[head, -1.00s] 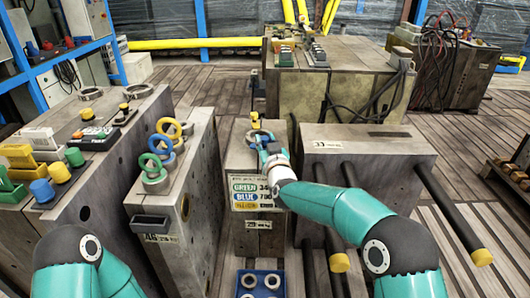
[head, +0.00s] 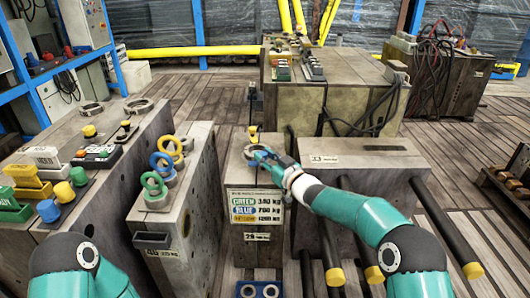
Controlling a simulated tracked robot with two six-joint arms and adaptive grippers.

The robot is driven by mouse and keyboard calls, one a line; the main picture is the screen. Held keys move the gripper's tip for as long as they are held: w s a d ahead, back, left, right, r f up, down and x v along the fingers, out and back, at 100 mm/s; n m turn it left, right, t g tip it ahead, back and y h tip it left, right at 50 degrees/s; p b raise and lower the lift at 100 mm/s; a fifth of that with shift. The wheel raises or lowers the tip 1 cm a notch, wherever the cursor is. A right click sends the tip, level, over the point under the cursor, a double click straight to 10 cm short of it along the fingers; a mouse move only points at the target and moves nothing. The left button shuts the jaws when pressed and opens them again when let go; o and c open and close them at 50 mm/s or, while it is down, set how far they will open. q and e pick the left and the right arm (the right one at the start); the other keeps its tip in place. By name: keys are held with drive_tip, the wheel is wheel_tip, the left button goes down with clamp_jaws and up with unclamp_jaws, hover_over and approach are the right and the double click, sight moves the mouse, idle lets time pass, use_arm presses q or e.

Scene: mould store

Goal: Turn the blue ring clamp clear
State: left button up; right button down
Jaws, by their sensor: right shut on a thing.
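A blue ring clamp (head: 252,149) is on top of the narrow middle block (head: 236,172), just in front of a small yellow knob. My right gripper (head: 261,156) reaches it from the lower right and is shut on it, hiding part of the ring. Another blue ring (head: 161,162) stands on the block to the left, between a green ring (head: 153,183) and a yellow ring (head: 169,147). My left gripper is out of view; only part of my left arm shows at the lower left.
The middle block carries a sign (head: 257,206) with green, blue and yellow lines. A block (head: 365,152) with dark rods and yellow ends stands close on the right, under my right forearm. A blue tray (head: 258,290) is at the bottom.

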drive_tip(key=shift+r, duration=0.1)
drive_tip(key=c, duration=0.9)
unclamp_jaws()
drive_tip(key=shift+v, duration=3.75)
drive_tip(key=shift+d, duration=0.1)
